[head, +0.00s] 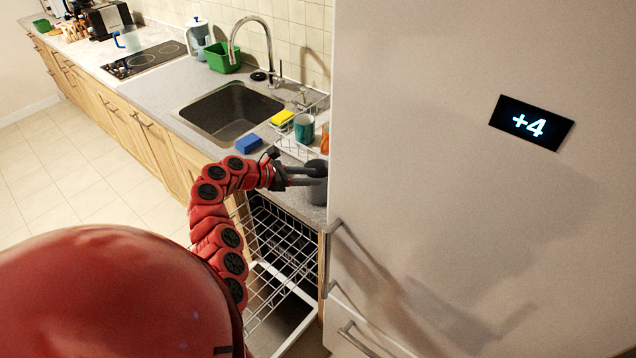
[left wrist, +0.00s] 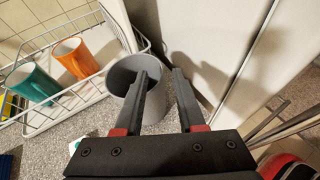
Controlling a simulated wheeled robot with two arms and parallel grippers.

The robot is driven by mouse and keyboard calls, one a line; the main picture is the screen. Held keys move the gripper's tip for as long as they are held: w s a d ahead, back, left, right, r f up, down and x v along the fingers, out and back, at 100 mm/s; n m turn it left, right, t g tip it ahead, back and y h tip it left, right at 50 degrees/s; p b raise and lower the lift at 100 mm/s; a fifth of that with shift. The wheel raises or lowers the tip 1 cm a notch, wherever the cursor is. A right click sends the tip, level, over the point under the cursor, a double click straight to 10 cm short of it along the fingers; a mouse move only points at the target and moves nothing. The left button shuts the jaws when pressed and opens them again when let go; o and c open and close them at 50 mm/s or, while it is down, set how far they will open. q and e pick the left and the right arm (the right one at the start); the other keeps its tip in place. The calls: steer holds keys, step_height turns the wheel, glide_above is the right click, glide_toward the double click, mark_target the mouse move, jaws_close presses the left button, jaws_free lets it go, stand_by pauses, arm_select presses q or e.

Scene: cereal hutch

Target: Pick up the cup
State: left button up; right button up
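A grey cup (head: 316,192) stands on the counter by the fridge, partly hidden by my left gripper (head: 318,171). In the left wrist view the grey cup (left wrist: 155,112) is upright with its opening facing up. My left gripper (left wrist: 160,72) is open there. One finger overlaps the cup's opening and the other is to the right of its wall; I cannot tell whether either touches. A teal cup (head: 304,128) and an orange cup (head: 325,139) are in the rack beside it. They also show in the left wrist view, teal (left wrist: 33,83) and orange (left wrist: 75,60). My right gripper is not in view.
The white wire rack (left wrist: 45,118) is close to the grey cup's left. The fridge (head: 430,200) stands close on the right. An open dishwasher rack (head: 275,235) is below. A blue sponge (head: 249,143) and a sink (head: 230,108) are further left.

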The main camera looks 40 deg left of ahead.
arm_select(q)
steer(key=shift+p+x, duration=0.4)
steer(key=shift+x, duration=1.35)
steer(key=shift+s+f, duration=0.1)
jaws_close()
